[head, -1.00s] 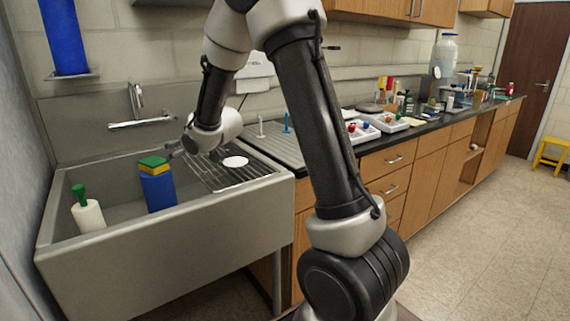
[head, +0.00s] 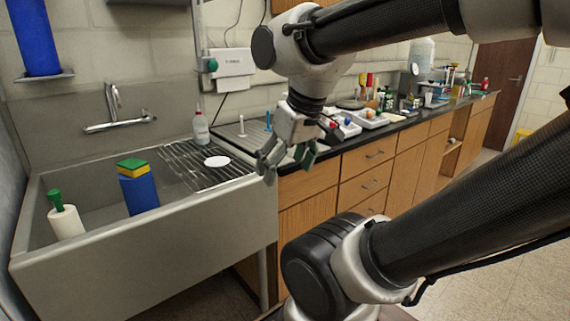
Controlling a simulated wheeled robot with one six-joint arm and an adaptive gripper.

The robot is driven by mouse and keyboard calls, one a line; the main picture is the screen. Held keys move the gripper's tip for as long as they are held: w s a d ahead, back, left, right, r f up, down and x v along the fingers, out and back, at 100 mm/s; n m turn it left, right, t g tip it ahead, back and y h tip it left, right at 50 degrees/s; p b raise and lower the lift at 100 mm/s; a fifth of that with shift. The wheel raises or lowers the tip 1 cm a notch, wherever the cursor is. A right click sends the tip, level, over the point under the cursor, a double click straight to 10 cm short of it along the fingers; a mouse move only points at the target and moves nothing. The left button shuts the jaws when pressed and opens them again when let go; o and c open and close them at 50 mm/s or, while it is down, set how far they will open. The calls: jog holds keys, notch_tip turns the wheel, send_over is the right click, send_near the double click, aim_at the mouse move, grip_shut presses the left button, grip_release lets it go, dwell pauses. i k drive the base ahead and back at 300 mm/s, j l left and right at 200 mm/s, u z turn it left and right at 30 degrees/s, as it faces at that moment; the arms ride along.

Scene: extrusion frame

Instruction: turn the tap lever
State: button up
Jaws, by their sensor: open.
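The tap (head: 118,112) is on the wall behind the sink (head: 150,250) at the left, with a spout bar and an upright metal piece above it. Which part is the lever is too small to tell. My gripper (head: 284,170) hangs in front of the counter, right of the sink and well apart from the tap. It points down, and its fingers are open and empty.
A drying rack (head: 190,163) holds a white disc (head: 217,161). A squeeze bottle (head: 200,127) stands behind it. Cluttered counter lies right.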

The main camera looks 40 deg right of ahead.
aim_at(144, 110)
jog(key=i+l, duration=0.15)
jog(key=i, duration=0.35)
jog(key=i+l, duration=0.15)
jog(key=i, duration=0.4)
